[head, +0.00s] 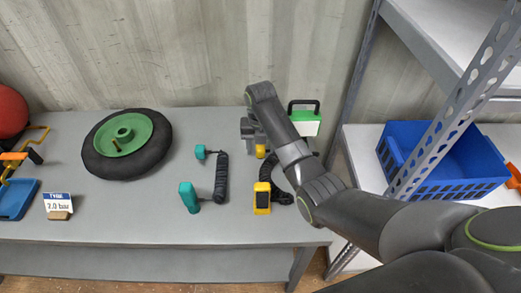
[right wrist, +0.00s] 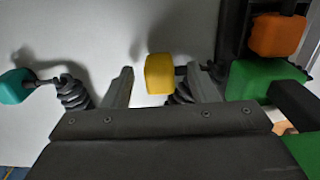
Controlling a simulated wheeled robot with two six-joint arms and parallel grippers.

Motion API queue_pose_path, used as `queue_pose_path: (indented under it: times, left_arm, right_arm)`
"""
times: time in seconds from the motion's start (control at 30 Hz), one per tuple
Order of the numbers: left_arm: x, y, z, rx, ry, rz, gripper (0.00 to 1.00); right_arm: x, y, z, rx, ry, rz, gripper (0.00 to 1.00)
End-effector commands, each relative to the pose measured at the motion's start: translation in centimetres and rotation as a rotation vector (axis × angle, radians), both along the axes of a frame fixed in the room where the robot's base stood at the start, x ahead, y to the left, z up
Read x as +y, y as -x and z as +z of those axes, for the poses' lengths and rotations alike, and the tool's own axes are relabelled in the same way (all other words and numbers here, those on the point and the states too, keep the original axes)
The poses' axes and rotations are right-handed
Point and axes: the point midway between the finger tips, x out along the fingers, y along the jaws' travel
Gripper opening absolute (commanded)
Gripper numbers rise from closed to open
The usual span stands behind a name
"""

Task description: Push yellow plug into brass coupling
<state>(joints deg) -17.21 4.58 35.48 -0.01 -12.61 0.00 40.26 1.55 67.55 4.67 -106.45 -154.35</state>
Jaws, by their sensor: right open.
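The yellow plug (head: 260,151) is on the grey table, partly covered by my right gripper (head: 253,134) in the head view. In the right wrist view the yellow plug (right wrist: 159,74) shows between the two open fingertips (right wrist: 160,84), nearer the right one. I cannot tell whether a finger touches it. A dark coiled hose runs behind it. The yellow handheld device (head: 262,198) with a dark display stands in front of it. I cannot pick out the brass coupling; my right arm covers part of that area. My left gripper is not in view.
A green case (head: 305,122) stands close right of the gripper, with an orange block (right wrist: 277,35) by it in the wrist view. A teal plug (head: 201,152) and teal handle (head: 189,197) lie left. A wheel (head: 127,144) is further left; a blue crate (head: 441,187) is on the right shelf.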

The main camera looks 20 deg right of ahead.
Motion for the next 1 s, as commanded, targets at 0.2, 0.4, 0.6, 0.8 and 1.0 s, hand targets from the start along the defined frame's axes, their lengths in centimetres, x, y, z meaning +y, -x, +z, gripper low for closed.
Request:
queue_pose_path:
  times: [0.2,0.4,0.6,0.8,1.0]
  left_arm:
    - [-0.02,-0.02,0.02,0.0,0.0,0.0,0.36]
    - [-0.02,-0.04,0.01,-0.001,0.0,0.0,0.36]
    - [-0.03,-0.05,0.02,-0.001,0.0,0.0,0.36]
    - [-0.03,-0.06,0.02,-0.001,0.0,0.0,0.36]
    - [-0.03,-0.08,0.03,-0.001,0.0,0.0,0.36]
  right_arm:
    - [0.04,-0.02,-0.68,-0.001,0.0,0.001,0.53]
    - [0.03,-0.01,-0.66,-0.001,0.0,0.001,0.53]
    - [0.03,-0.01,-0.65,-0.001,0.0,0.001,0.28]
    - [0.02,-0.03,-0.62,-0.001,0.0,0.001,0.07]
    - [0.02,-0.04,-0.55,-0.002,0.0,0.001,0.07]
